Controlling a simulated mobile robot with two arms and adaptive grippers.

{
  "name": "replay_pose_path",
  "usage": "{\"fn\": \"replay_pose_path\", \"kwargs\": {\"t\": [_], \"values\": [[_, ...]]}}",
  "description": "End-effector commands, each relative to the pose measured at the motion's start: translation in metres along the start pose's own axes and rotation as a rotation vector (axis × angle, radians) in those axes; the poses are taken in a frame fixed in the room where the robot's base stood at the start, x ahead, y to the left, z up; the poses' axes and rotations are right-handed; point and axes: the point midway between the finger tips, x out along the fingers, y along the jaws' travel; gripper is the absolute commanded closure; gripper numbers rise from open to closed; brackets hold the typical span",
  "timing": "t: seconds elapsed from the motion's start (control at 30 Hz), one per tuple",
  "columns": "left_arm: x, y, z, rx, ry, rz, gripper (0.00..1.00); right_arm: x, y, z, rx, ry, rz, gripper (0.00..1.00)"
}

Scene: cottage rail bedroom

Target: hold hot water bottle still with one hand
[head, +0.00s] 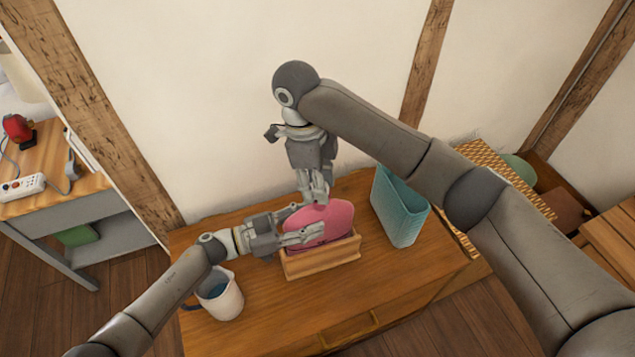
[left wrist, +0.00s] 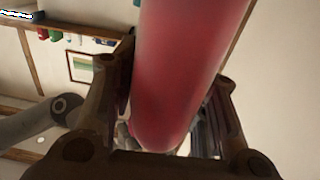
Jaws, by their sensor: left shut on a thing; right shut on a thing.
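The pink hot water bottle (head: 336,219) stands in a wooden holder (head: 322,262) on the wooden cabinet top. My left gripper (head: 308,223) comes in from the left and is shut on the body of the bottle. In the left wrist view the pink bottle (left wrist: 185,75) fills the space between the two fingers (left wrist: 172,120). My right gripper (head: 314,192) points down from above and is shut at the top end of the bottle. Its fingers hide what they grip there, so I cannot tell whether it is the neck or a stopper.
A white jug (head: 224,300) with blue inside stands at the left on the cabinet top (head: 270,325). A teal container (head: 398,210) stands right of the holder. A wall (head: 230,90) rises behind. The cabinet top's front is clear.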

Motion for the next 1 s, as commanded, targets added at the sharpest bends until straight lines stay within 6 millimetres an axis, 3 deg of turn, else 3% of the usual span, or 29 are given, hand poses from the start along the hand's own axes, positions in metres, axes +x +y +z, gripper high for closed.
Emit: {"fn": "replay_pose_path", "kwargs": {"t": [0.13, 0.43, 0.47, 0.6, 1.0], "values": [[-0.0005, 0.0006, -0.0002, -0.001, 0.002, 0.002, 1.00, 0.0032, -0.0011, -0.0023, 0.098, 0.005, 0.018, 0.77], [-0.0006, 0.0003, -0.0003, -0.002, 0.002, 0.002, 1.00, 0.0039, -0.0010, -0.0027, 0.110, 0.007, 0.020, 0.77], [-0.0007, 0.0003, -0.0003, -0.002, 0.002, 0.002, 1.00, 0.0040, -0.0010, -0.0028, 0.109, 0.007, 0.020, 0.65], [-0.0007, 0.0002, -0.0003, -0.003, 0.002, 0.001, 1.00, 0.0037, -0.0008, -0.0026, 0.108, 0.007, 0.020, 0.47], [-0.0004, -0.0001, -0.0001, -0.002, 0.001, 0.000, 1.00, 0.0006, -0.0006, -0.0011, 0.076, -0.001, 0.016, 0.41]]}}
